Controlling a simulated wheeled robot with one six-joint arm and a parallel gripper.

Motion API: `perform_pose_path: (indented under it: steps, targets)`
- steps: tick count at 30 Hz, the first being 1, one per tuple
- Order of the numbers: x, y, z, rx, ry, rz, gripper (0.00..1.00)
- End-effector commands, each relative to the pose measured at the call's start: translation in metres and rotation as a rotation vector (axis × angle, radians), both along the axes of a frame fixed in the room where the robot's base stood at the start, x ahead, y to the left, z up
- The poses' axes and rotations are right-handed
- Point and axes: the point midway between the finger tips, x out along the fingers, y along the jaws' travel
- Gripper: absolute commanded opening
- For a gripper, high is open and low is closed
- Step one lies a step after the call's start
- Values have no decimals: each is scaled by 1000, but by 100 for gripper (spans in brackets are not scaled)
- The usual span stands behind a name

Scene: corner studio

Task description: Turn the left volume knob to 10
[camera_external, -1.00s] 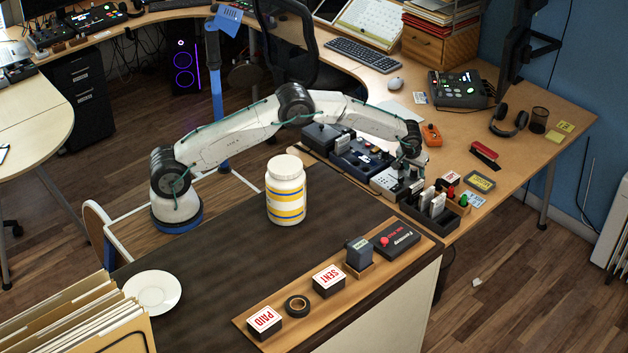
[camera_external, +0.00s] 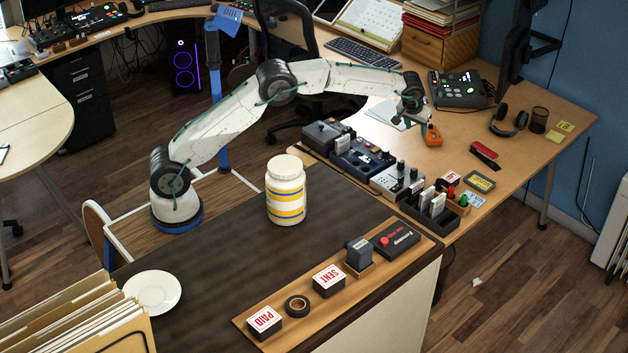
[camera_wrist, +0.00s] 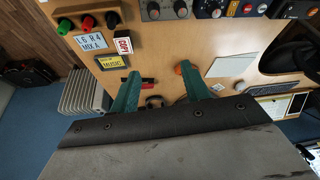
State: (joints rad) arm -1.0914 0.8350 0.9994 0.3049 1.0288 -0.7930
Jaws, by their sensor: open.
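A light grey panel (camera_external: 388,184) with upright dark volume knobs lies in the row of gear along the near edge of the wooden desk. In the external view one knob (camera_external: 401,167) stands left of the other (camera_external: 413,174). In the wrist view, two round knobs (camera_wrist: 152,11) (camera_wrist: 181,9) show at the top edge; their settings are too small to read. My gripper (camera_external: 420,118) is raised over the desk beyond the panel, clear of the knobs. Its teal fingers (camera_wrist: 160,80) are open with nothing between them.
An orange device (camera_external: 432,136) is close to my gripper in the external view. A white jar (camera_external: 286,190) stands on the dark counter.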

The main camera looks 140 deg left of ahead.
Motion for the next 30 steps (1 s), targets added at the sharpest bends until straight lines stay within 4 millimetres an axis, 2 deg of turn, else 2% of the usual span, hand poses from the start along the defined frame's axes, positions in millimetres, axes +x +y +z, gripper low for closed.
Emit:
perform_pose_path:
  steps: [3, 15, 22, 30]
  targets:
    - [0, 1, 25, 3, -1, -1, 47]
    - [0, 0, 102, 1, -2, -1, 47]
    - [0, 0, 126, 0, 0, 0, 47]
    - [0, -1, 132, -1, 0, -1, 47]
